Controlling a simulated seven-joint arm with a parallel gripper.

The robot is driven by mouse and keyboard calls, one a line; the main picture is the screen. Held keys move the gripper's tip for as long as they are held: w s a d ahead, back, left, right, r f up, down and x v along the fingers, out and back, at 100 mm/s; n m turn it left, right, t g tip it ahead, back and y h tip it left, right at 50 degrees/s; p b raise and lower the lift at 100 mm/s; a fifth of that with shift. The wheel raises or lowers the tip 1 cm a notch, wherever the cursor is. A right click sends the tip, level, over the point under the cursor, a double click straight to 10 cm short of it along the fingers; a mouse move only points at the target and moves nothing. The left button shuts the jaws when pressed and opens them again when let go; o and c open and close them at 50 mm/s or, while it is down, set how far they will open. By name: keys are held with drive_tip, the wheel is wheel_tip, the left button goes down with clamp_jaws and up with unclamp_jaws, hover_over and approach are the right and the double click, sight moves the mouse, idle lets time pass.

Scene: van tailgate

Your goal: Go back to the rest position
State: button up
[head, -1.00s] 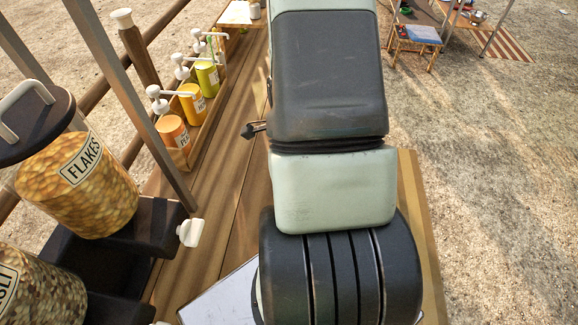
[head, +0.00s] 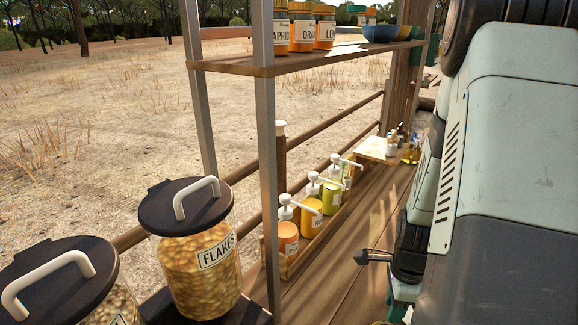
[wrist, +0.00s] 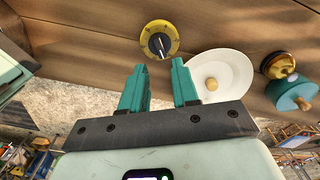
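My gripper (wrist: 160,66) shows in the wrist view with its two teal fingers apart and nothing between them. Beyond the fingertips is a wooden surface, with a yellow dial-like round thing (wrist: 172,44) just past them. In the head view my arm fills the right side, above the wooden counter (head: 335,270); the gripper's fingers cannot be clearly made out there.
Jars, including one labelled FLAKES (head: 200,275), stand at the lower left. Pump bottles (head: 311,216) stand in a rack along the counter, below a shelf (head: 340,53) with jars and bowls.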

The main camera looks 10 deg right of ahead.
drive_tip(key=s+a+r+n+t, duration=0.2)
drive_tip(key=a+r+n, duration=0.4)
drive_tip(key=r, duration=0.5)
drive_tip(key=s+a+r+n+t, duration=0.1)
drive_tip(key=s+a+r+n, duration=0.2)
drive_tip(key=a+r+n, duration=0.3)
drive_tip(key=s+a+r+n+t, duration=0.2)
drive_tip(key=a+r+n, duration=0.4)
drive_tip(key=r+n, duration=0.4)
wheel_tip(320, 180, up, 6)
drive_tip(key=shift+s+r+n+t, duration=0.1)
drive_tip(key=shift+s+n+t, duration=0.2)
drive_tip(key=shift+s, duration=0.4)
